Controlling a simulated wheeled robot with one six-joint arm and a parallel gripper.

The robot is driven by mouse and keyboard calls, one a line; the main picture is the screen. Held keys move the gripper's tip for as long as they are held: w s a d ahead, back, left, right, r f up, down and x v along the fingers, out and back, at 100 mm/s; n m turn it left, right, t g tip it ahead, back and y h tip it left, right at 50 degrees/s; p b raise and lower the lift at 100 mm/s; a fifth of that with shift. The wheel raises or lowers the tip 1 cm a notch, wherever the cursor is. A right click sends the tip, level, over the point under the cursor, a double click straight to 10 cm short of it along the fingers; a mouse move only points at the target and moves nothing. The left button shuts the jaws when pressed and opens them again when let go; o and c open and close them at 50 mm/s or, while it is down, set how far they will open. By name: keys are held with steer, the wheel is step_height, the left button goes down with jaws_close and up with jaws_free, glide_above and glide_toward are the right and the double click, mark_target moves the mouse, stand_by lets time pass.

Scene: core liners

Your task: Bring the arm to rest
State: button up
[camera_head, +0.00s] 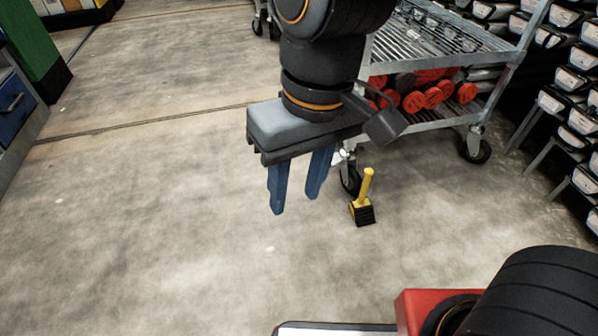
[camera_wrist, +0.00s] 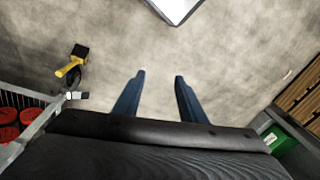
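My gripper (camera_head: 296,203) hangs above the concrete floor in the head view, with its two blue fingers pointing down. The fingers stand apart with nothing between them, so it is open and empty. The wrist view also shows the two blue fingers (camera_wrist: 160,74) apart over bare floor. My arm comes down from the top of the head view, and its upper part is cut off.
A metal cart (camera_head: 440,118) with red-ended tubes (camera_head: 433,97) stands behind and right of my gripper. Racks of trays (camera_head: 568,78) line the right. Blue drawers (camera_head: 12,103) stand far left. The left floor is clear.

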steer(key=shift+s+d+r+n, duration=0.15)
steer(key=shift+s+n, duration=0.25)
steer(key=shift+s, duration=0.3)
steer(key=shift+d+r+m+p, duration=0.1)
steer(key=shift+r+m+p, duration=0.2)
steer(key=shift+r+p, duration=0.85)
steer(key=shift+r+p, duration=0.3)
steer(key=shift+r, duration=0.05)
steer(key=d+r+m+p, duration=0.2)
steer(key=d+r+p, duration=0.5)
steer(key=p, duration=0.5)
steer(key=d+r+m+h+p, duration=0.1)
steer(key=d+r+m+p, duration=0.1)
steer(key=d+r+p, duration=0.5)
steer(key=d+r+m+p, duration=0.3)
steer(key=d+r+p, duration=0.3)
steer(key=r+p, duration=0.9)
steer(key=p, duration=0.4)
steer(key=shift+d, duration=0.4)
